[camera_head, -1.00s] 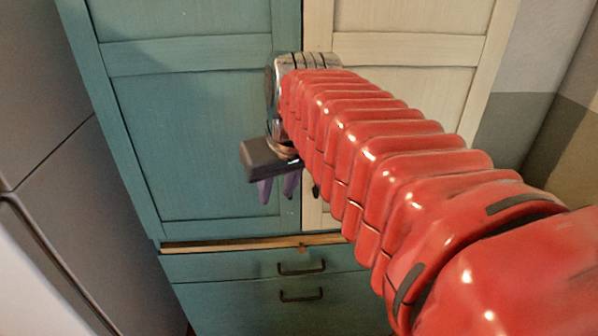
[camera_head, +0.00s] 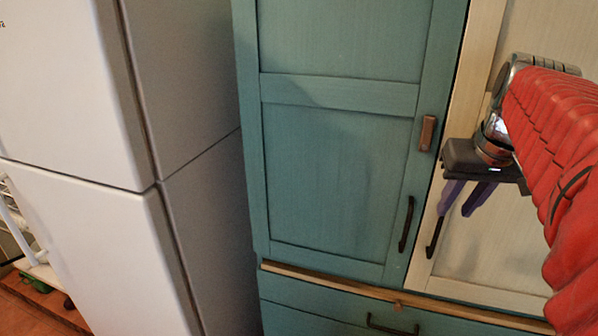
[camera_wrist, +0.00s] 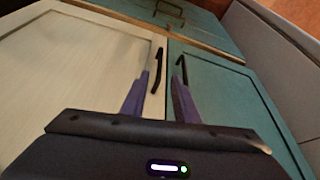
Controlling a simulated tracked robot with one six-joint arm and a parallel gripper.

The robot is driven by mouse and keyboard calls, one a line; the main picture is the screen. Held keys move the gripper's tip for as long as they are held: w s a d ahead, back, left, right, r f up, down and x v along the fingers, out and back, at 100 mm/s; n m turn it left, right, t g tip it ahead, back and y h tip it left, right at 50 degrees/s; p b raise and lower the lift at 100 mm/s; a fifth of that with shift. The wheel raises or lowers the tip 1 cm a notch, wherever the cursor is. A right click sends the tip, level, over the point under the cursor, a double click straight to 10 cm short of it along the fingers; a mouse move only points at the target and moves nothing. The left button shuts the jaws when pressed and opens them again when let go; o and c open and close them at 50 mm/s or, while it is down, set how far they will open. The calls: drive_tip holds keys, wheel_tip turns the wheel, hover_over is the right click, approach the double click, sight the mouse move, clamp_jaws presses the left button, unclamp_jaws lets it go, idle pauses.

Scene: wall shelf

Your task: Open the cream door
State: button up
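The cream door (camera_head: 480,255) is shut at the right of the head view, beside a teal door (camera_head: 330,170). Its dark upright handle (camera_head: 434,238) is near its lower left edge. In the wrist view, the cream door (camera_wrist: 85,75) is on the left and its handle (camera_wrist: 158,68) lies just beyond the left fingertip. My gripper (camera_head: 455,212) is in front of the cream door, its two purple fingers apart and empty. In the wrist view, my gripper (camera_wrist: 162,76) points toward the handles; I cannot tell whether a finger touches one. My red arm hides part of the cream door.
The teal door has a dark handle (camera_head: 406,224) close to the cream one and a brown latch (camera_head: 427,133). A wooden ledge (camera_head: 340,286) runs below the doors, above teal drawers with a handle (camera_head: 392,326). A white fridge (camera_head: 85,240) stands at the left.

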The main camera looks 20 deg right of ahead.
sight(437, 235)
drive_tip(key=x, duration=1.3)
drive_tip(key=shift+w+f, duration=0.1)
drive_tip(key=shift+f, duration=0.15)
drive_tip(key=shift+c, duration=0.5)
clamp_jaws()
drive_tip(key=shift+a, duration=0.15)
